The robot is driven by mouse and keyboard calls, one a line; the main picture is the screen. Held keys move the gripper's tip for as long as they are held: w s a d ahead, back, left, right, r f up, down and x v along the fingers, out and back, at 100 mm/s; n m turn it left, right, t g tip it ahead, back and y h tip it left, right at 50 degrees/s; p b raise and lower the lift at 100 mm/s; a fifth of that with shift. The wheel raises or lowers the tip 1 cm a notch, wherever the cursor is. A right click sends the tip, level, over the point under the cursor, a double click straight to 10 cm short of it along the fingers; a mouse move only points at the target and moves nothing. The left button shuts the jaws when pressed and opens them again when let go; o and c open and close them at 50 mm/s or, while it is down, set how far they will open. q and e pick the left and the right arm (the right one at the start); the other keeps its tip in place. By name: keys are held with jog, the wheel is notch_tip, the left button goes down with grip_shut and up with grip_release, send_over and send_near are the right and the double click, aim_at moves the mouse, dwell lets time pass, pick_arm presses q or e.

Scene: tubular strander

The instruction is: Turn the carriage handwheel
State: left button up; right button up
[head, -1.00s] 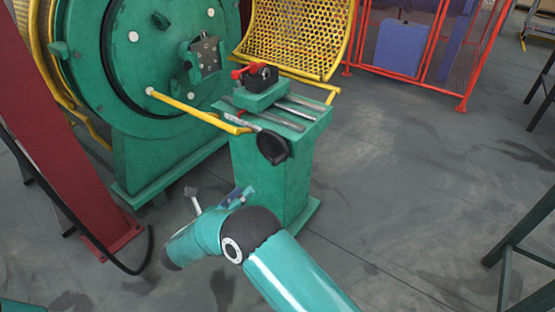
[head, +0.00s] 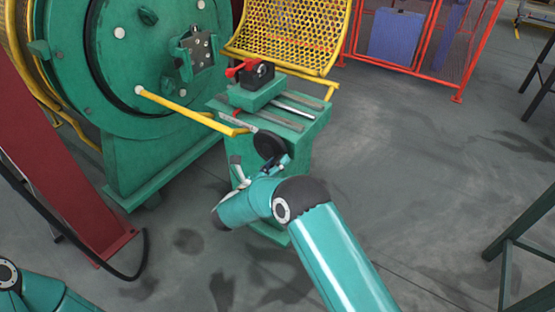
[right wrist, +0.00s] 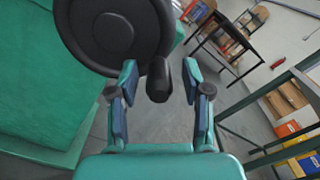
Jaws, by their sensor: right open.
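The black carriage handwheel (head: 268,145) is on the front of the green carriage pedestal (head: 300,150). In the right wrist view the handwheel (right wrist: 113,36) fills the upper left, and its dark handle (right wrist: 159,82) points toward the camera. My right gripper (head: 259,168) is just below and in front of the wheel. In the right wrist view its open fingers (right wrist: 160,84) stand on either side of the handle, with gaps visible on both sides. The handle is hidden in the head view. My left arm shows at the lower left, but its gripper is out of view.
A black block with a red lever (head: 256,74) sits on the carriage. A red post (head: 65,190) stands at left. Open floor (head: 420,170) lies to the right.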

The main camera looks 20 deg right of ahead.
jog(key=shift+w+d, duration=0.1)
jog(key=shift+w, duration=0.05)
grip_shut()
jog(key=shift+a, duration=0.3)
jog(key=shift+d+f, duration=0.1)
